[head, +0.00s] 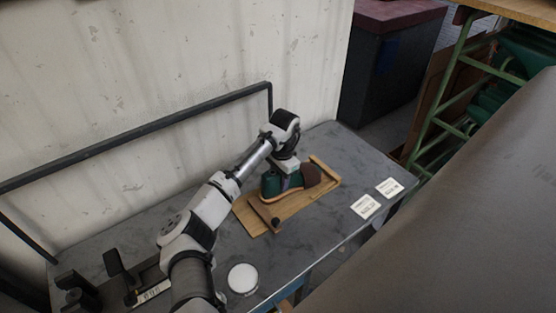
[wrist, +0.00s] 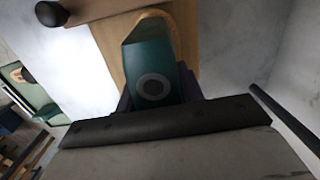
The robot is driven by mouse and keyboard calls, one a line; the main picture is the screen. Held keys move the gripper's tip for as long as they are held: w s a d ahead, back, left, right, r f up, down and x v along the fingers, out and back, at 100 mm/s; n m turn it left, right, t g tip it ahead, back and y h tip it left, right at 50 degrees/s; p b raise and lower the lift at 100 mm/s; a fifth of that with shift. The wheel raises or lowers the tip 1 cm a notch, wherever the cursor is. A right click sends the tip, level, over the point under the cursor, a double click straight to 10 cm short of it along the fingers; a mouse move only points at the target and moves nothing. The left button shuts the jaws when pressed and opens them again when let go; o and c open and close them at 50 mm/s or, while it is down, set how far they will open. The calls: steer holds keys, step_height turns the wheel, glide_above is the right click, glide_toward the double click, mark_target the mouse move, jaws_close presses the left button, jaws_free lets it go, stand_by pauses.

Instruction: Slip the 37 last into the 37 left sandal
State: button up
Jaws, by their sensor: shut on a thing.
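The green last (head: 271,185) is over a wooden board on the grey table, its front end at a dark brown sandal strap (head: 312,175). A tan sole edge (head: 268,200) shows under it. How far the last is inside the sandal I cannot tell. My gripper (head: 291,181) comes down from above and is shut on the last. In the wrist view the last (wrist: 148,60) shows its green top with a grey ring between my dark fingers. The sandal is mostly hidden there. No size number is readable on either.
The wooden board (head: 249,219) has a raised bar (head: 324,168) at its far end and a dark knob (head: 276,223) at the near side. Two white cards (head: 365,206) lie right. A white disc (head: 242,278) lies in front. Black holders (head: 116,268) stand at left; a wall is behind.

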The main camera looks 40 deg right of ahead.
steer(key=o, duration=1.1)
steer(key=shift+r, duration=0.1)
steer(key=shift+o, duration=0.2)
steer(key=r, duration=0.4)
steer(key=r+b, duration=0.1)
steer(key=r, duration=0.4)
steer(key=d+r, duration=0.1)
steer(key=r, duration=0.3)
steer(key=shift+s+r+b, duration=0.15)
steer(key=shift+r+b, duration=0.25)
